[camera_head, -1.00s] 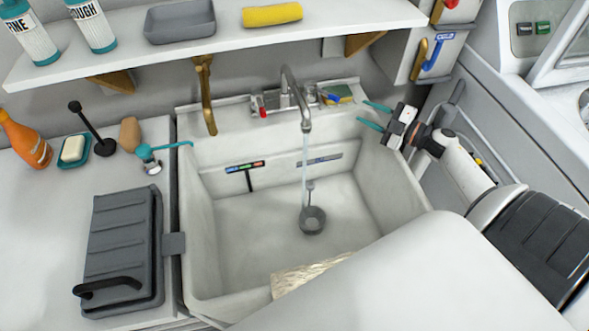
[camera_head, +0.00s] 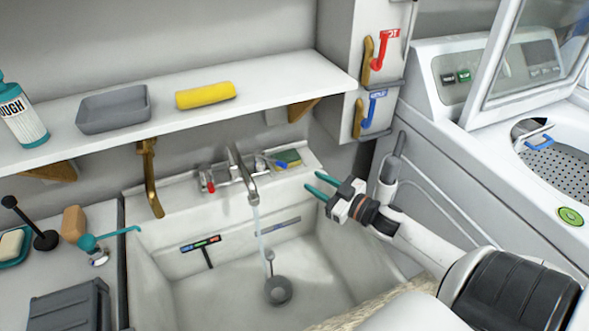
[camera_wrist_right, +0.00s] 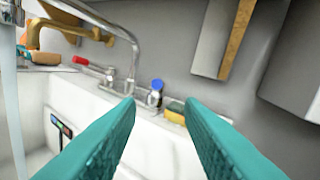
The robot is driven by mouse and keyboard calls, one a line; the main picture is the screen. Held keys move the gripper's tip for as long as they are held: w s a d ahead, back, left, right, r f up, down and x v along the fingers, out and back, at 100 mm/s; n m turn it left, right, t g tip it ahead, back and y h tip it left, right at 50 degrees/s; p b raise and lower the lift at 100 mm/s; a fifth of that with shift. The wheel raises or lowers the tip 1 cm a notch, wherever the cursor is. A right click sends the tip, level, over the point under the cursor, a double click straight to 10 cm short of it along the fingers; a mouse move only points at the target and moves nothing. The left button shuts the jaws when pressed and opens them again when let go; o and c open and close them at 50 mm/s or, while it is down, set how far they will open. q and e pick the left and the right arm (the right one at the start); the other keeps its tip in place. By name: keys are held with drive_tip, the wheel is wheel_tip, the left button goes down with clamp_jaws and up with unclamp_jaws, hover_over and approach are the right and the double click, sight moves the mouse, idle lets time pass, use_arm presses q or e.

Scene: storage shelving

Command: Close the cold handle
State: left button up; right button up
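The sink faucet (camera_head: 240,172) has a red handle (camera_head: 210,187) on its left and a blue handle (camera_head: 272,163) on its right. Water runs from its spout into the sink. A blue lever (camera_head: 374,108) with a blue label sits on the wall box at the right. My right gripper (camera_head: 320,187) is open and empty over the sink's back right corner, right of the blue faucet handle. In the right wrist view, the blue faucet handle (camera_wrist_right: 157,86) shows beyond and between the open teal fingers (camera_wrist_right: 160,108). My left gripper is not in view.
A red lever (camera_head: 382,48) is above the blue one on the wall box (camera_head: 358,30). A sponge (camera_head: 287,158) lies on the ledge beside the blue handle. A shelf (camera_head: 240,105) overhangs the faucet. A washing machine (camera_head: 470,130) stands right. The sink basin (camera_head: 220,290) is open.

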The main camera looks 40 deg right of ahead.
sight(281, 163)
drive_tip(key=x, duration=1.2)
drive_tip(key=shift+a+f, duration=0.15)
drive_tip(key=shift+a, duration=0.15)
clamp_jaws()
